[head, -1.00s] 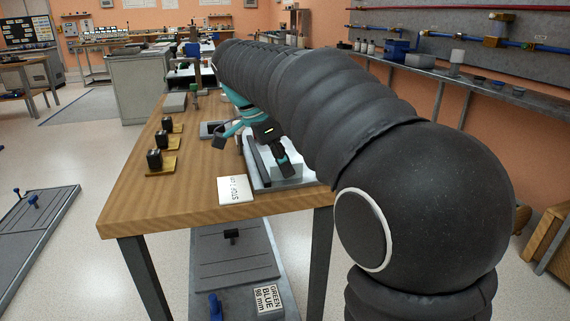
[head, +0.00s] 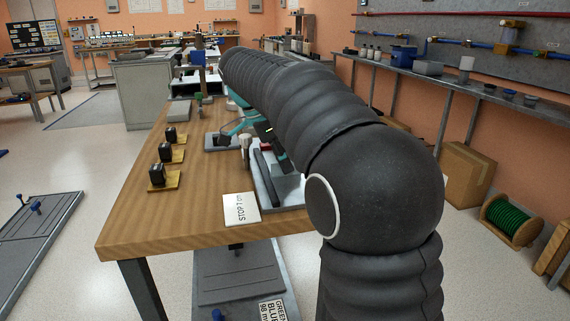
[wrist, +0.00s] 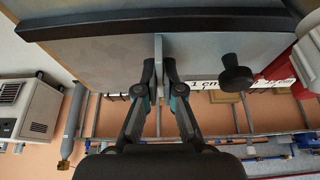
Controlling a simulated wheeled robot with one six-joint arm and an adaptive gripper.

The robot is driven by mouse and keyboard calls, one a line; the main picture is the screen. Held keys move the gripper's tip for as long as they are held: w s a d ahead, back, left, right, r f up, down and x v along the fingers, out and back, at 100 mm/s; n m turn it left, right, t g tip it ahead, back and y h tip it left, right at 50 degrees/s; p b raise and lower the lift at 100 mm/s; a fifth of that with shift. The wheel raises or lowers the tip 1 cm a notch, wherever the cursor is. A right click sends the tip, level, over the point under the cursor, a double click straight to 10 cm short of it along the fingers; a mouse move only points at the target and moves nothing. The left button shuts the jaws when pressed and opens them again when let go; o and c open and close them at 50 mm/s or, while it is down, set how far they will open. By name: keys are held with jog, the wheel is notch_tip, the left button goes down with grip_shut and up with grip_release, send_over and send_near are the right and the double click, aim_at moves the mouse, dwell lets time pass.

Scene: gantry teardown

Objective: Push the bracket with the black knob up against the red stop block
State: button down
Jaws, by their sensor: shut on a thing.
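In the wrist view my gripper (wrist: 159,66) is shut on a thin upright grey plate (wrist: 158,45). The plate seems to belong to the bracket, but I cannot tell how it joins. The black knob (wrist: 236,72) stands to the right of my fingers. The red stop block (wrist: 272,78) is just right of the knob, partly hidden by a white rounded part. I cannot tell whether bracket and block touch. In the head view a small red part (head: 266,147) shows beside my teal gripper links (head: 240,126); my arm hides the fingertips.
A black rail (head: 267,178) edges the pale base (head: 288,190); the black bar (wrist: 150,21) also crosses the wrist view. Several black blocks on yellow plates (head: 165,178) stand left. Bench between is clear.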

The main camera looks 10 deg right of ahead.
jog(key=shift+w, duration=0.2)
jog(key=c, duration=1.2)
grip_release()
jog(key=shift+c, duration=0.2)
jog(key=v, duration=1.2)
